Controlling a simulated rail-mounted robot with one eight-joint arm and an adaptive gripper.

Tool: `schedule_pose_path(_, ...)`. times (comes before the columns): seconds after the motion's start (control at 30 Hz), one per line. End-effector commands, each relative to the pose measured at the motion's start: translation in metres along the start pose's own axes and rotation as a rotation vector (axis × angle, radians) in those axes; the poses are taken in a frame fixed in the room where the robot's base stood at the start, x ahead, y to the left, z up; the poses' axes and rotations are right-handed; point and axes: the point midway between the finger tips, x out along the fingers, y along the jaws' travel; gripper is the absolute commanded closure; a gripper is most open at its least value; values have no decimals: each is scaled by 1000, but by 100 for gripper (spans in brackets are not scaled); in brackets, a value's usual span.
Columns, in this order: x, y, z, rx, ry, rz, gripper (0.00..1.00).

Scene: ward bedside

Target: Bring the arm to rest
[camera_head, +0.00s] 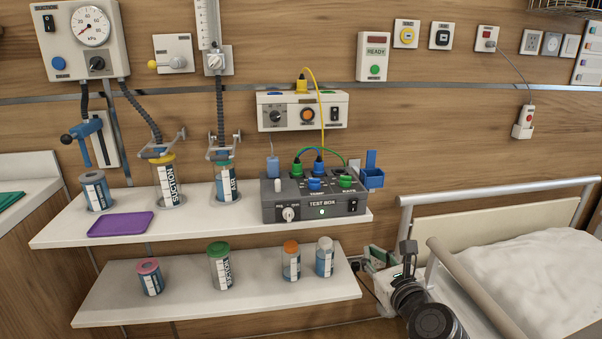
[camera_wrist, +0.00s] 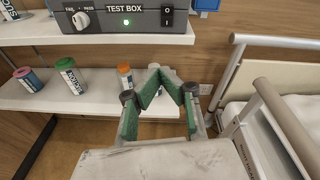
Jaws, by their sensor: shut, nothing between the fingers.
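My gripper (camera_wrist: 158,82) shows in the wrist view with its green-padded fingers shut and nothing between them. In the head view, my gripper (camera_head: 380,258) is small and partly hidden by my dark arm at the lower right, beside the bed. I cannot tell the exact gap to the bed rail from these frames.
The bed rail (camera_head: 472,290) is close to my arm, with the white bed (camera_head: 550,265) behind it. The lower shelf (camera_head: 190,300) bears several lidded jars. The upper shelf (camera_head: 60,232) bears the test box (camera_head: 330,207), a purple tray (camera_head: 120,224) and canisters.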

Motion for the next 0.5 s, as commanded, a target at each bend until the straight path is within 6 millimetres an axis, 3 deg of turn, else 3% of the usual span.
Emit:
schedule_pose_path(0.27, -16, 30, 9, -696, 98, 171, 100)
schedule_pose_path(0.5, -45, 46, 6, -1327, 151, 373, 100)
